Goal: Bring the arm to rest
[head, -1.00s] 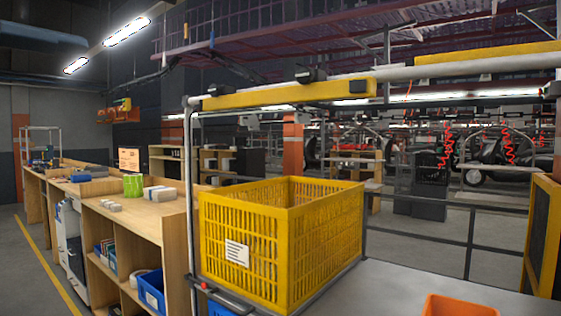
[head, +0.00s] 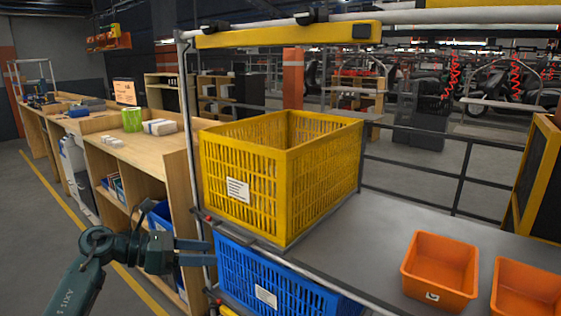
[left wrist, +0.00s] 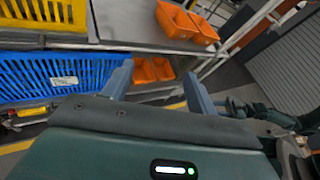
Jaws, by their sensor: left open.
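My left gripper (head: 198,252) is at the lower left in the head view, its arm coming in from the bottom left. Its two fingers are apart with nothing between them, left of the blue crate (head: 270,278). In the left wrist view the two fingers (left wrist: 160,88) also stand apart and empty, with the blue crate to their left. I cannot tell whether a finger touches the crate or the rack post beside it. My right gripper does not show in the head view.
A yellow crate (head: 243,185) stands on the grey upper shelf (head: 375,235), above the blue crate. Orange bins (head: 440,268) sit at the shelf's right. Wooden shelving (head: 110,150) lines the left, with open floor (head: 45,255) before it.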

